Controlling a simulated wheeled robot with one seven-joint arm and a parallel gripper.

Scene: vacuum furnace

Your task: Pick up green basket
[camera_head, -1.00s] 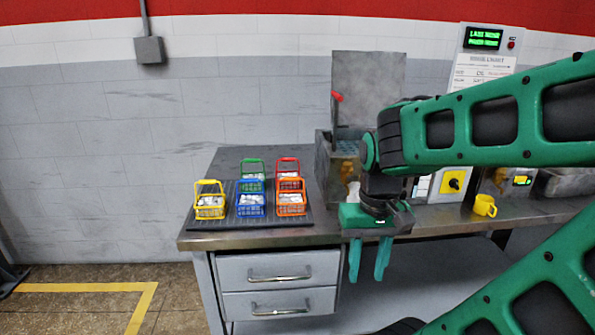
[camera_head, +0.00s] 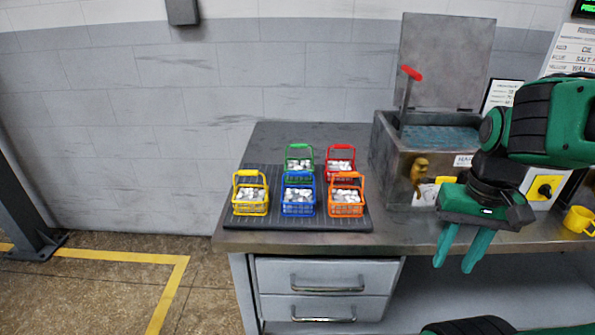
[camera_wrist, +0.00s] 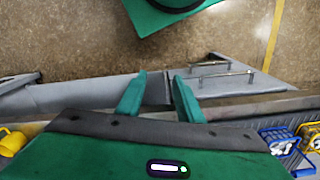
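The green basket (camera_head: 299,157) stands upright in the back row on a dark ribbed mat (camera_head: 270,222), left of the red basket. It holds whitish pieces, and the blue basket in front hides its lower part. My gripper (camera_head: 456,262) hangs to the right of the mat, in front of the bench edge, with its fingers pointing down. The fingers are apart with nothing between them. In the wrist view my gripper (camera_wrist: 158,92) also shows an empty gap between its fingers, above the floor and the bench front.
Yellow (camera_head: 251,194), blue (camera_head: 299,196), orange (camera_head: 346,196) and red (camera_head: 340,163) baskets crowd the mat. A metal tank (camera_head: 400,160) with a raised lid and a red-handled lever stands right of them. A yellow mug (camera_head: 579,221) is at far right. Bare bench lies behind the mat.

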